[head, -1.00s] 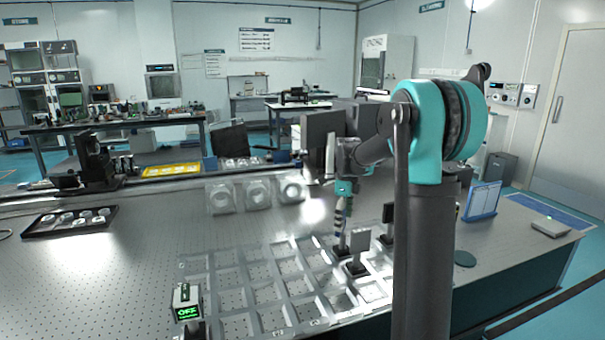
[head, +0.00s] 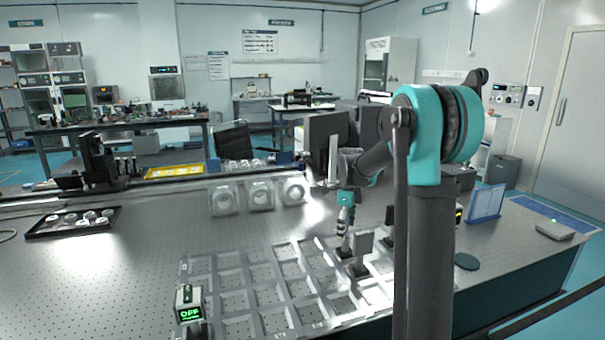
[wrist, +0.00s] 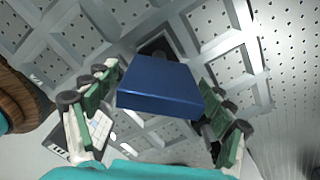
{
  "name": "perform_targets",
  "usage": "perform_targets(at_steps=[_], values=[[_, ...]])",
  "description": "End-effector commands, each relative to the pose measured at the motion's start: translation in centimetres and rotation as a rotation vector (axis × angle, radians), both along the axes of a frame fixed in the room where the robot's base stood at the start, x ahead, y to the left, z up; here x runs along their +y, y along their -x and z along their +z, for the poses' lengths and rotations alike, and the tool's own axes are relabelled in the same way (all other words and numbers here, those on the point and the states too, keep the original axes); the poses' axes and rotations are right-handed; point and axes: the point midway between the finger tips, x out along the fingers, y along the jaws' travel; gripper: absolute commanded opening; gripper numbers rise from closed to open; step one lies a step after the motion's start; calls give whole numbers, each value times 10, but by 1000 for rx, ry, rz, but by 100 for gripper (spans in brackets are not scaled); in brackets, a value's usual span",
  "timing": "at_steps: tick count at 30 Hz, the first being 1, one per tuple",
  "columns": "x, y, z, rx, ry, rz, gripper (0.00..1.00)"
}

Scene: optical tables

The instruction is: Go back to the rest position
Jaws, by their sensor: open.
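My gripper (head: 344,243) points down over the grid tray (head: 232,301) on the perforated table, left of my column. In the wrist view its two fingers (wrist: 158,118) are spread apart, one on each side of a blue block (wrist: 160,88). A gap shows between the block and each finger. The block stands over a dark base in one tray compartment. In the head view a dark upright plate on a base (head: 362,244) stands just right of the fingers; I cannot tell whether it is the same block.
A small device with a green OFF display (head: 189,305) stands at the tray's near left. Clear holders (head: 260,196) stand behind the tray. A black tray of round parts (head: 75,221) lies far left. A blue-framed panel (head: 486,203) stands right. The left-middle tabletop is bare.

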Motion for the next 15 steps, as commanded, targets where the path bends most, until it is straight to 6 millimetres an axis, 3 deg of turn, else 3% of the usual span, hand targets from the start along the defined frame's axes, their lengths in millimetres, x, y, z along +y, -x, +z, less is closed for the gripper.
perform_targets(at_steps=[5, 12, 15], values=[[0, 0, -4, 0, 0, 0, 82], [0, 0, -28, 0, 0, 0, 82], [0, 0, -13, 0, 0, 0, 82]])
